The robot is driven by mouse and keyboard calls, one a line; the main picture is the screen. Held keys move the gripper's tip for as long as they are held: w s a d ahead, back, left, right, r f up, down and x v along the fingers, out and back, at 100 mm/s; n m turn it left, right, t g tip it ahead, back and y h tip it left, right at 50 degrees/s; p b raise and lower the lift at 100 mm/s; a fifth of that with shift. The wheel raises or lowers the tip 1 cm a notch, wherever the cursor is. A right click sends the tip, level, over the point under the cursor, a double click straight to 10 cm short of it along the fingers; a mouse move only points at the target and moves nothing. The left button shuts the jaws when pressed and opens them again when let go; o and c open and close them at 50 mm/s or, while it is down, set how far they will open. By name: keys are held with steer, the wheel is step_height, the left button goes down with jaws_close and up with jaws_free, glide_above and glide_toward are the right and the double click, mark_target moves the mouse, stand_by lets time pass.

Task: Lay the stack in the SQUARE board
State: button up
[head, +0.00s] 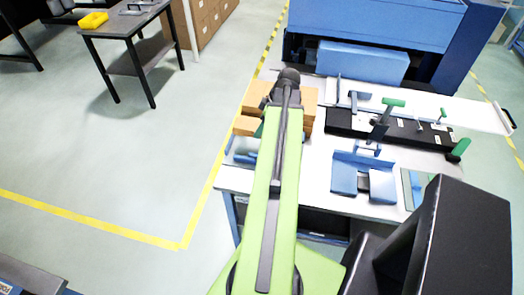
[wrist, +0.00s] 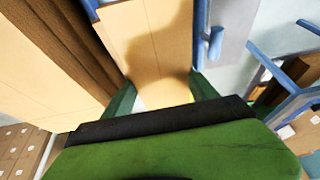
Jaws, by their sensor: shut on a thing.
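My gripper (wrist: 162,95) shows in the wrist view with its two green fingers on either side of a tan kraft stack (wrist: 155,40), shut on it. In the head view my green arm hides the gripper and the middle of the stack; tan blocks of kraft (head: 254,97) show left and right of the arm's end, over the left part of the white table. Blue fence parts (head: 246,158) show beside the arm there, and blue rails flank the stack in the wrist view (wrist: 201,40). I cannot tell which fixture is the SQUARE board, or whether the stack touches it.
The white table (head: 316,171) also holds a black bar fixture with green handles (head: 390,128) and a blue bracket (head: 345,178). A blue machine (head: 375,25) stands behind. A dark side table (head: 122,24) stands far left. The floor at left is clear.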

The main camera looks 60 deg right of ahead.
step_height(320, 180, down, 10)
steer(key=b, duration=0.9)
steer(key=shift+r, duration=0.3)
steer(key=shift+f, duration=0.15)
steer(key=o, duration=1.8)
steer(key=shift+o, duration=0.2)
steer(key=shift+r+p, duration=0.4)
steer(key=shift+p, duration=0.05)
steer(key=p+v, duration=1.1)
steer(key=shift+s+r, duration=0.15)
steer(key=shift+r, duration=0.2)
steer(key=shift+f, duration=0.1)
